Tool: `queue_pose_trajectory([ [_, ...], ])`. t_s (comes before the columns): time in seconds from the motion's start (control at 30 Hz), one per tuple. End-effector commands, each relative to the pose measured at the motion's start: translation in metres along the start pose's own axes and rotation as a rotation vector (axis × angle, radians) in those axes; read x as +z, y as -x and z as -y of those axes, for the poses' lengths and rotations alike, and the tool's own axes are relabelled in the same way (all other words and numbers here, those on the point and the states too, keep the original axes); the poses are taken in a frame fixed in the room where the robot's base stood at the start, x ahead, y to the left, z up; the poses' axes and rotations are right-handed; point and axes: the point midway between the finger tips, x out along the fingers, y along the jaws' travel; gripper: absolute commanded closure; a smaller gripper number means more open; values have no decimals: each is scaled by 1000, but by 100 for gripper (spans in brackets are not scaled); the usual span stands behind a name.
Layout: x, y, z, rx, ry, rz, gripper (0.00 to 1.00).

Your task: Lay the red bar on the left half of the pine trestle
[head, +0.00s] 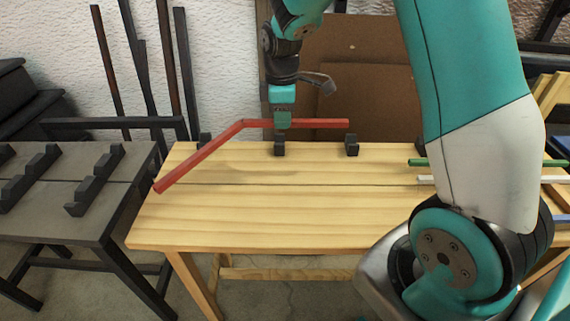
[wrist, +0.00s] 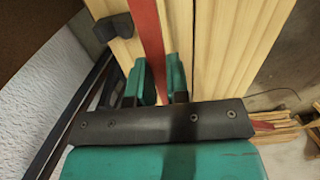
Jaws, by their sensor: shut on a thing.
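The red bar (head: 200,155) is bent, with one straight leg level along the back and the other slanting toward the front left. My gripper (head: 283,122) is shut on the level leg, to the right of the bend. The wrist view shows the bar (wrist: 148,35) between my two fingers (wrist: 157,85). The pine trestle (head: 290,215) lies beneath, and the slanting leg shows over its left half. I cannot tell how high the bar is above the top or whether it touches. My arm hides part of the trestle's right side.
Small black blocks (head: 351,145) stand along the trestle's back edge. Green (head: 555,163), white (head: 555,180) and blue (head: 562,218) bars lie at the right. A dark trestle (head: 60,215) with notched black racks (head: 95,180) stands at the left. The front middle of the pine top is clear.

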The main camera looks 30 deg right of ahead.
Motion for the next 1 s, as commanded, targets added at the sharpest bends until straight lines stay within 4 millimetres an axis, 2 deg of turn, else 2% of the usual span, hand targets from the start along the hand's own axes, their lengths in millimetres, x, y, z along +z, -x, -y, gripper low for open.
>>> queue_pose_trajectory([
  [0.03,2,-18,0,-6,-4,4,100],
  [0.1,4,-37,-1,-5,-7,3,100],
  [0.3,6,-81,-2,-3,-10,2,100],
  [0.57,4,-102,-2,0,-7,0,100],
  [0.8,2,-136,-2,0,-5,0,100],
  [1.0,2,-136,-2,2,-4,-1,100],
])
